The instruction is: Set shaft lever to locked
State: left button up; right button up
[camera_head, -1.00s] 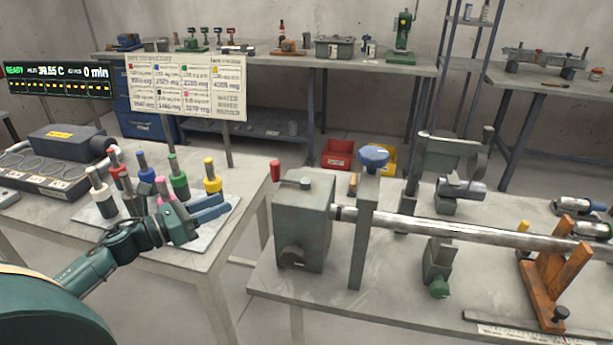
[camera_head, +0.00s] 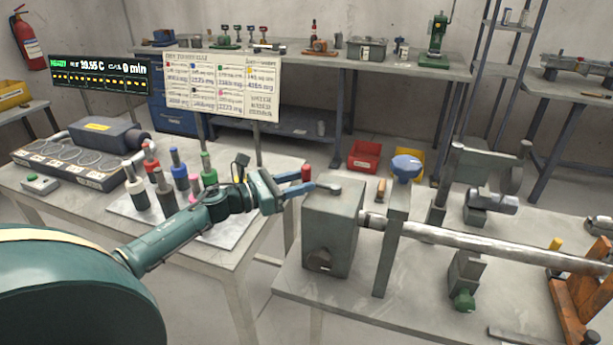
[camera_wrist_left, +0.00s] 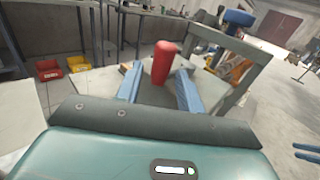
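The shaft lever has a red knob (camera_head: 307,173) and a short grey arm on top of the grey housing (camera_head: 333,230). It points left, past the housing's edge. My left gripper (camera_head: 300,186) is at the knob, with its blue fingers reaching toward it. In the left wrist view the red knob (camera_wrist_left: 163,62) stands between and ahead of the two spread fingers (camera_wrist_left: 158,78), with gaps on both sides. Two blue fingers at that view's right edge look like my right gripper (camera_wrist_left: 297,151), apart and empty. The steel shaft (camera_head: 470,243) runs right from the housing.
A blue knob (camera_head: 406,166) tops the upright beside the housing. A sign board (camera_head: 222,85) stands behind. The floor gap between both tables is free.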

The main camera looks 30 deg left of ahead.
pick_arm(q)
jog(key=shift+x, duration=1.1)
jog(key=shift+c, duration=0.4)
grip_shut()
